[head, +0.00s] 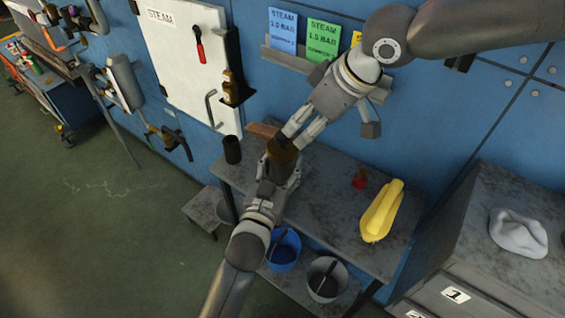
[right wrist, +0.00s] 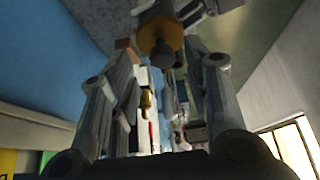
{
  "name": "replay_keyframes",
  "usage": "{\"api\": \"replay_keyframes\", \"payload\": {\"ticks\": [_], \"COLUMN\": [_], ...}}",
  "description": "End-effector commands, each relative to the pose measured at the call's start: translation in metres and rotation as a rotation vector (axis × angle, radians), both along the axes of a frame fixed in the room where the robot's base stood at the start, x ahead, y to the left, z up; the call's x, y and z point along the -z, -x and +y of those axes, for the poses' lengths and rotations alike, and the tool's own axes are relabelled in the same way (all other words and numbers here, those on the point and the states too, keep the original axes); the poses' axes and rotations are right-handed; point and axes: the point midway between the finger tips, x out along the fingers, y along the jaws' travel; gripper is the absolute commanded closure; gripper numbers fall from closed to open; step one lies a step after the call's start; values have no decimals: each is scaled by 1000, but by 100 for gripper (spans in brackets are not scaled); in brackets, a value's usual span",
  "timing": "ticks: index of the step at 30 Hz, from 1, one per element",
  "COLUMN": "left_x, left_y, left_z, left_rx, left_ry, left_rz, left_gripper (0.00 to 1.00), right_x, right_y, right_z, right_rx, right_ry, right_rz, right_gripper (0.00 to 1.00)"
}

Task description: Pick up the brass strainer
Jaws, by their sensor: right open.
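A brown, brass-coloured cylinder (head: 283,153), which looks like the brass strainer, is between the fingers of my left gripper (head: 281,174), over the left part of the grey bench. The left fingers press close on both its sides. My right gripper (head: 301,130) comes from the upper right. It is open, its fingertips at the cylinder's dark upper end, which they partly hide. In the right wrist view a piece with a brass ring (right wrist: 160,36) and a dark round end shows at top centre, between the open right fingers. I cannot tell whether they touch it.
The bench (head: 325,205) carries a black cylinder (head: 232,150), a brown block (head: 262,131), a small red item (head: 360,178) and a yellow object (head: 382,212). Blue (head: 284,250) and grey (head: 326,279) buckets stand below. A cabinet (head: 480,235) is at right; the blue wall is close behind.

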Motion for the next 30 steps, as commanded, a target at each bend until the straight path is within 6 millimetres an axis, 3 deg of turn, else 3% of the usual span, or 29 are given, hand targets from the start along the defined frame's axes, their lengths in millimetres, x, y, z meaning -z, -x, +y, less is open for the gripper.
{"api": "replay_keyframes", "payload": {"ticks": [1,9,17,30], "left_x": [0,0,0,1], "left_y": [0,0,0,0], "left_z": [0,0,0,0], "left_rx": [0,1,0,0], "left_ry": [0,0,0,0], "left_rz": [1,1,1,1], "left_gripper": [80,80,80,80], "right_x": [2,17,17,-12], "right_y": [1,17,23,14], "right_z": [2,22,44,56], "right_rx": [4,143,443,1053], "right_ry": [6,101,174,74], "right_rz": [9,113,146,109], "right_gripper": [45,12,12,12]}}
